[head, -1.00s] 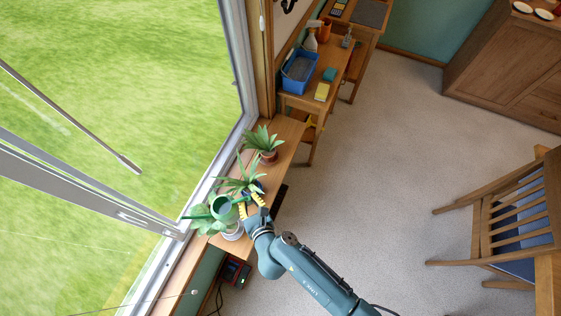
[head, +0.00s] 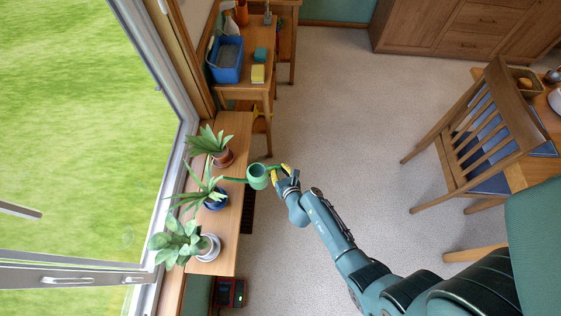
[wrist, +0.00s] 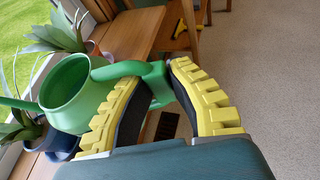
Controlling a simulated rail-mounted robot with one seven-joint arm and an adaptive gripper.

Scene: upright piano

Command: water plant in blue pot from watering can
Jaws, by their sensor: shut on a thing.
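My gripper (head: 283,172) is shut on the handle of the green watering can (head: 257,175), which it holds off the right edge of the window shelf. The can's thin spout points left toward the plant in the blue pot (head: 215,201), with its tip close to the spiky leaves. In the wrist view the can (wrist: 78,92) shows its open top, and its handle (wrist: 125,69) passes between my yellow fingers. The blue pot (wrist: 62,147) is partly hidden behind the can there. I cannot see any water flowing.
On the shelf (head: 229,240), a plant in a terracotta pot (head: 223,158) stands behind the blue pot and a plant in a white pot (head: 208,247) in front. A blue bin (head: 226,60) sits on a table farther back. The open floor on the right is clear up to a chair (head: 480,135).

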